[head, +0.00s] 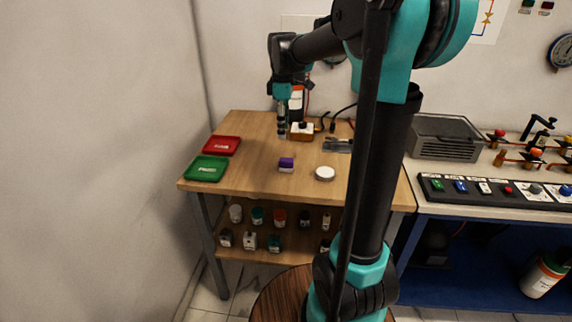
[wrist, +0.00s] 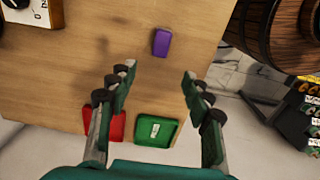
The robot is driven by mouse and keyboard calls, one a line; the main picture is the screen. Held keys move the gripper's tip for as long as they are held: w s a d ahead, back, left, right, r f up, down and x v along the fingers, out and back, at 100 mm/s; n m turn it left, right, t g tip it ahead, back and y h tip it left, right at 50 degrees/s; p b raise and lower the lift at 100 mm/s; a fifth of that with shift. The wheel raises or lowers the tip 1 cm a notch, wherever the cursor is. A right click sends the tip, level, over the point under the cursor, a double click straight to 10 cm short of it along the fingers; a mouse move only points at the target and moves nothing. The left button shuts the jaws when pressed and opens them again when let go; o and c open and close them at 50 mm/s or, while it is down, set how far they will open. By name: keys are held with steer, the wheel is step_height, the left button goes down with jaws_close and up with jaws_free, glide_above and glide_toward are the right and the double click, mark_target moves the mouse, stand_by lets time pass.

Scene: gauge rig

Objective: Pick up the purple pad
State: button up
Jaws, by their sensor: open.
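The purple pad (head: 286,164) is a small block with a purple top and a paler lower part, lying on the wooden table (head: 255,140) near its middle. In the wrist view the purple pad (wrist: 161,42) lies beyond my fingertips, between their lines and slightly toward the right. My gripper (wrist: 158,72) is open and empty, its two fingers wide apart. In the head view my gripper (head: 282,130) hangs above the back of the table, behind the pad and apart from it.
A red tray (head: 222,146) and a green tray (head: 206,168) sit at the table's left. A white round disc (head: 325,174) lies right of the pad. An orange-brown box (head: 302,132) stands at the back. Several small jars fill the lower shelf.

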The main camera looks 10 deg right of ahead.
glide_above(285, 159)
steer(key=f, duration=0.7)
steer(key=shift+w+a+f, duration=0.15)
steer(key=shift+a+f, duration=0.05)
steer(key=shift+f, duration=0.1)
steer(key=shift+d+f, duration=0.2)
steer(key=shift+f, duration=2.85)
steer(key=shift+c, duration=0.6)
jaws_close()
steer(key=shift+r, duration=0.1)
step_height(285, 159, up, 20)
